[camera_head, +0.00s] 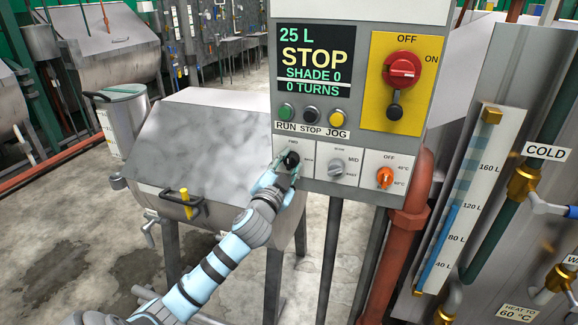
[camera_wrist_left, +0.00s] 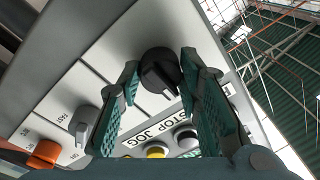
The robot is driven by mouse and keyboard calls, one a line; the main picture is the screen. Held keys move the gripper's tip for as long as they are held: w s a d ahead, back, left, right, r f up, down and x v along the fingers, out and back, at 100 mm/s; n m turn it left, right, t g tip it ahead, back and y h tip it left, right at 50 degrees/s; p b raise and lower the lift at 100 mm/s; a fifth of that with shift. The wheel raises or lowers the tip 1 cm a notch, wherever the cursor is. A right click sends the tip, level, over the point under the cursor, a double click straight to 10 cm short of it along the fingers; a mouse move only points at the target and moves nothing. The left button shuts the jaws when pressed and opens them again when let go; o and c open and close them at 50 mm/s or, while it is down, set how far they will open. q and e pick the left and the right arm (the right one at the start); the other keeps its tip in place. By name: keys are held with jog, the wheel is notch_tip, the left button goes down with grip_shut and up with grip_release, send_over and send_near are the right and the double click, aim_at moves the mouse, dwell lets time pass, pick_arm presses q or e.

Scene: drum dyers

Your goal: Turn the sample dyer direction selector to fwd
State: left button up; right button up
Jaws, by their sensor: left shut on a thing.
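The direction selector (camera_head: 291,158) is a black knob at the lower left of the grey control panel, below the RUN, STOP and JOG buttons. A small label that looks like FWD sits above it. My left gripper (camera_head: 283,167) reaches it from the lower left and is shut on the knob. In the left wrist view the black knob (camera_wrist_left: 158,70) sits between the two green fingers of the left gripper (camera_wrist_left: 160,80). The fingers partly hide the labels around it, and I cannot tell clearly which way its pointer faces. My right gripper is not in view.
A grey MID/FAST knob (camera_head: 337,168) and an orange temperature knob (camera_head: 385,177) sit to the right. The green RUN button (camera_head: 287,112) is just above. The display (camera_head: 314,62) reads 25 L, STOP, SHADE 0, 0 TURNS. A red switch (camera_head: 402,69) is at upper right.

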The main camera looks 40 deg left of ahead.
pick_arm(q)
jog(key=shift+f, duration=0.25)
jog(key=o, duration=1)
jog(key=shift+c, duration=0.2)
jog(key=shift+o, duration=0.9)
jog(key=shift+r, duration=0.15)
jog(key=shift+s, duration=0.1)
jog(key=r+v, duration=0.1)
jog(key=v, duration=1.1)
jog(key=shift+f, duration=0.45)
